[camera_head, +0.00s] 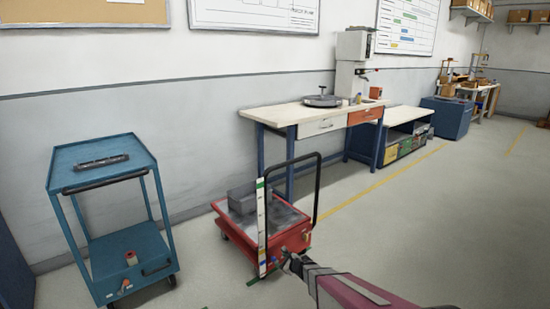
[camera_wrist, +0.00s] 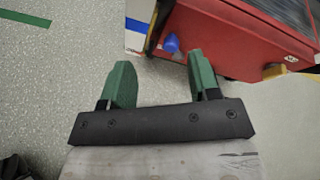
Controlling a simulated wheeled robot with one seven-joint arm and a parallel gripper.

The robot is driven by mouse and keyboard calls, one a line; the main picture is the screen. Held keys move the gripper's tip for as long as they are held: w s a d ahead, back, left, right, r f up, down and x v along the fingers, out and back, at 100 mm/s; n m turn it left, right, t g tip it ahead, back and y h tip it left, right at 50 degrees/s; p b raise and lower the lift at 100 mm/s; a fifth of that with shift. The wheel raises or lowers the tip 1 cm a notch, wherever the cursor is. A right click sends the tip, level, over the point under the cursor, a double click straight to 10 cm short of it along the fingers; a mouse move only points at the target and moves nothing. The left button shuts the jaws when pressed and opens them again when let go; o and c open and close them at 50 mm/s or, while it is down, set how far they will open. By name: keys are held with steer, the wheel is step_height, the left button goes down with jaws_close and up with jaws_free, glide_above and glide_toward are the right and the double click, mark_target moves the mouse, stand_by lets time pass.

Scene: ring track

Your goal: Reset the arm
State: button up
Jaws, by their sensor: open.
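My gripper (camera_wrist: 162,85) shows in the wrist view with its two green fingers apart and nothing between them. Just beyond the fingertips are the red cart's edge and a small blue part (camera_wrist: 171,43) on it. In the head view my arm reaches in from the lower right, and my gripper (camera_head: 285,258) is close to the front right corner of the red cart (camera_head: 292,240). I cannot tell whether it touches the cart. The cart also fills the upper right of the wrist view (camera_wrist: 235,45).
A blue trolley (camera_head: 100,180) stands at the left with a dark bar on top. A grey block (camera_head: 243,198) sits on the red cart, beside a black handle. A workbench (camera_head: 290,113) lines the wall. The floor (camera_head: 430,215) at the right is clear.

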steer(key=s+d+r+n+g, duration=0.2)
steer(key=s+r+n+g, duration=0.5)
steer(key=s+r+n, duration=0.55)
steer(key=s+d+r+n+g+h, duration=0.3)
steer(key=s+d+r+n+h, duration=0.6)
steer(key=d, duration=0.4)
step_height(320, 180, up, 3)
steer(key=shift+s+f+n, duration=0.1)
steer(key=shift+s+n, duration=0.35)
steer(key=shift+s, duration=0.55)
